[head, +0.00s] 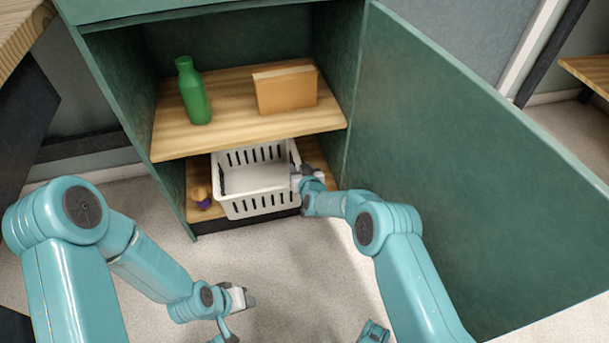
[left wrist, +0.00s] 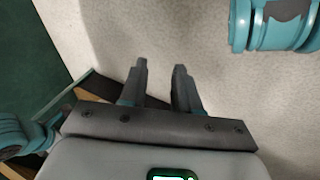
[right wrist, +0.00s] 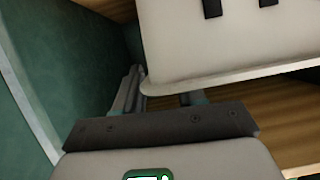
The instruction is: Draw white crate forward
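The white crate (head: 259,206) is a slotted basket on the lower shelf of the green cabinet. Its front wall is near the shelf's front edge. My right gripper (head: 299,180) is at the crate's right side. In the right wrist view, the crate's pale wall (right wrist: 215,45) fills the upper right. One finger of the right gripper (right wrist: 155,90) passes left of the crate's corner; the other is partly hidden behind the crate. The fingers stand apart. My left gripper (left wrist: 160,75) is open and empty above the floor, in front of the cabinet.
A purple and orange object (head: 201,197) stands left of the crate. The upper shelf (head: 235,128) holds a green bottle (head: 193,92) and an orange-brown box (head: 286,90). The open cabinet door (head: 470,160) spans the right side. The floor (head: 280,270) before the cabinet is clear.

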